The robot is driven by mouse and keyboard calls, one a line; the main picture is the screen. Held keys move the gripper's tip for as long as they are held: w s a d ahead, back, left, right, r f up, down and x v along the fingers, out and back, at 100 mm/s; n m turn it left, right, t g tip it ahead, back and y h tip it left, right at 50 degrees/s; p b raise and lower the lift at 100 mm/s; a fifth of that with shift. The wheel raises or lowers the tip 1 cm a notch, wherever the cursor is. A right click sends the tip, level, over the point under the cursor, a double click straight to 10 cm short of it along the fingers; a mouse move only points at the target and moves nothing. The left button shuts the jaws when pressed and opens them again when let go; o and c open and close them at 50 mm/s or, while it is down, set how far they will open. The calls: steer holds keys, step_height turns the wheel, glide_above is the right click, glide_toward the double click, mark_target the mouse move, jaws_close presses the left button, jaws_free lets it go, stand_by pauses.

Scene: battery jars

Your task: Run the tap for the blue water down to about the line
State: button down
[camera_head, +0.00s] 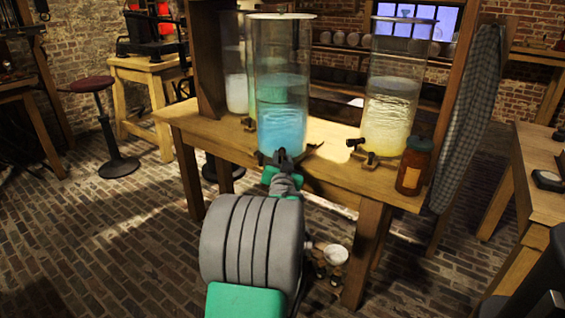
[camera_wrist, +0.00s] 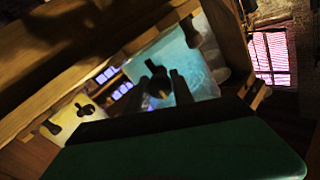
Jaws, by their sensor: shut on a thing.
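The jar of blue water (camera_head: 281,125) is a tall clear cylinder at the near edge of the wooden table. Blue liquid fills its lower part, with a greener band above. I cannot make out a line on it. The jar also shows tilted in the wrist view (camera_wrist: 190,65). My gripper (camera_head: 284,160) is at the jar's base, shut on the tap, which it mostly hides in the head view. In the wrist view the dark tap (camera_wrist: 159,84) sits between the fingers. I cannot tell whether water is running.
A jar of yellowish liquid (camera_head: 388,115) with its own tap (camera_head: 357,143) stands to the right, beside a brown bottle (camera_head: 413,166). A jar with whitish liquid (camera_head: 236,92) stands behind left. The wooden table (camera_head: 325,168) has some bare top. A stool (camera_head: 118,168) is at left.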

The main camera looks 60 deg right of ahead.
steer(key=shift+f+n+b, duration=0.35)
steer(key=shift+n+b, duration=0.45)
steer(key=shift+b, duration=0.35)
steer(key=shift+n+b, duration=0.6)
steer(key=n+b, duration=0.2)
steer(key=shift+n, duration=0.3)
steer(key=shift+r+n+b, duration=0.1)
steer(key=shift+n+b, duration=0.4)
steer(key=shift+r+n, duration=0.25)
steer(key=shift+n, duration=0.05)
steer(key=shift+f, duration=0.1)
